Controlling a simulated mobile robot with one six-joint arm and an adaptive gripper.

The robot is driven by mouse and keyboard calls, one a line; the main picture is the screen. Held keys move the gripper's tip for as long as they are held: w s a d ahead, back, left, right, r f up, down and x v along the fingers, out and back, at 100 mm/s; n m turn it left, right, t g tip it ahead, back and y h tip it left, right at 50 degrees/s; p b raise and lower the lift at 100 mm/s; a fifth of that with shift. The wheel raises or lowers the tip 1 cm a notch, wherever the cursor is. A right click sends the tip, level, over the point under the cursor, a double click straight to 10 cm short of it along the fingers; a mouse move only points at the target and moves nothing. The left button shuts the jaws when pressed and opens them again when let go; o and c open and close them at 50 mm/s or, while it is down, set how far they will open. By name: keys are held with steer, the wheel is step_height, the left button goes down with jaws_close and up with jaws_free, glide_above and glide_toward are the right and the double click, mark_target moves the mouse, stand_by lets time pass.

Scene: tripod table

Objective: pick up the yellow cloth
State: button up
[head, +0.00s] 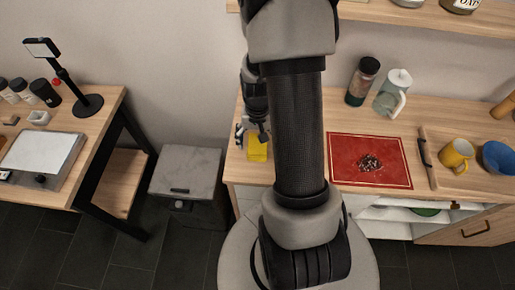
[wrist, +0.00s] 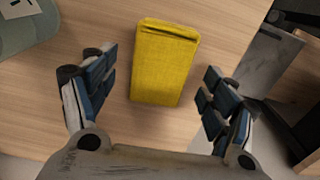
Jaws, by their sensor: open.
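The yellow cloth (wrist: 163,70) is a folded rectangular block lying on the wooden counter. In the wrist view it sits between and slightly ahead of the two fingers of my gripper (wrist: 158,105), apart from both. My gripper is open and empty, with blue pads on its fingers. In the head view the cloth (head: 257,152) shows at the counter's left end, just below my gripper (head: 254,135). My arm hides part of the counter beside it.
A red mat (head: 345,165) with a dark pile lies to the right. A yellow mug (head: 455,155) and a blue bowl (head: 498,157) sit on a board. A grey bin (head: 187,172) stands left of the counter.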

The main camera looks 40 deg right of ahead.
mark_target(257, 144)
steer(key=shift+f, duration=0.55)
steer(key=shift+r, duration=0.1)
steer(key=shift+c, duration=0.3)
steer(key=c, duration=1)
step_height(257, 144, up, 20)
steer(key=p, duration=0.6)
steer(key=shift+p, duration=0.3)
